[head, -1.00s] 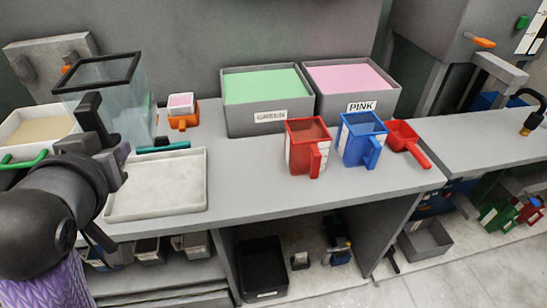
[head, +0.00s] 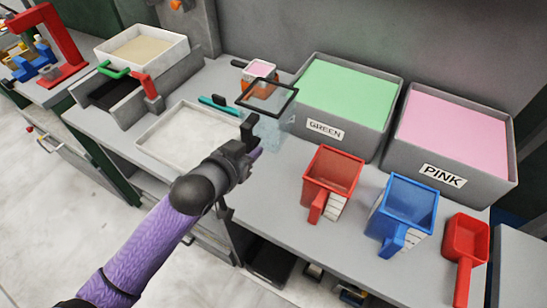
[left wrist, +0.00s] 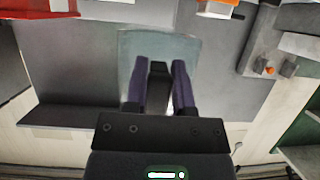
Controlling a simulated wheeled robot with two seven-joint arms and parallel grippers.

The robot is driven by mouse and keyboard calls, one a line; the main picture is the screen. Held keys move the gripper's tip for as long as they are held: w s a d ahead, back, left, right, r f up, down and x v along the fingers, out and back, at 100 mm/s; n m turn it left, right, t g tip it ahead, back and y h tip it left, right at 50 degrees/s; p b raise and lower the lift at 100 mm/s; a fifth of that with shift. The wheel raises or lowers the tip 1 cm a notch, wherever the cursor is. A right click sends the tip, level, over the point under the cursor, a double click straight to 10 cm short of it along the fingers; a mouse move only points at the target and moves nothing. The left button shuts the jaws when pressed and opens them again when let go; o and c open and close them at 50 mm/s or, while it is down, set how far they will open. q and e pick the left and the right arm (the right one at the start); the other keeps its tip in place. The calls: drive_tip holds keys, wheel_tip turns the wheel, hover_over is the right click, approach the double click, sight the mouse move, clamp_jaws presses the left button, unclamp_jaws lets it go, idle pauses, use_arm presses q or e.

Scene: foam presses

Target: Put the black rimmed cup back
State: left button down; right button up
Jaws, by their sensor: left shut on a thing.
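The black rimmed cup (head: 268,97) is clear, with a square black rim. In the head view it appears upright beside the left front of the green-filled bin. My left gripper (head: 248,150) is shut on its black handle. In the left wrist view the purple fingers of the left gripper (left wrist: 159,82) sit on both sides of the handle (left wrist: 159,72), and the clear cup wall (left wrist: 138,45) lies beyond. I cannot tell whether the cup's base touches the bench. My right gripper is in neither view.
A red cup (head: 333,180), a blue cup (head: 404,210) and a red scoop (head: 466,240) stand to the right. The green bin (head: 322,128) and pink bin (head: 442,175) are behind. An orange scale with a small pink container (head: 260,69) and a white tray (head: 190,130) are near.

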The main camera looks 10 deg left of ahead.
sight(252, 195)
use_arm(q)
drive_tip(key=f+b, duration=0.1)
drive_tip(key=f, duration=0.3)
drive_tip(key=f+b, duration=0.2)
drive_tip(key=f, duration=0.2)
drive_tip(key=s+f+b, duration=0.1)
drive_tip(key=f, duration=0.3)
drive_tip(key=shift+a+f+b, duration=0.1)
drive_tip(key=shift+f+b, duration=0.2)
drive_tip(key=shift+f, duration=0.1)
drive_tip(key=shift+r, duration=0.15)
drive_tip(key=shift+c, duration=2.2)
unclamp_jaws()
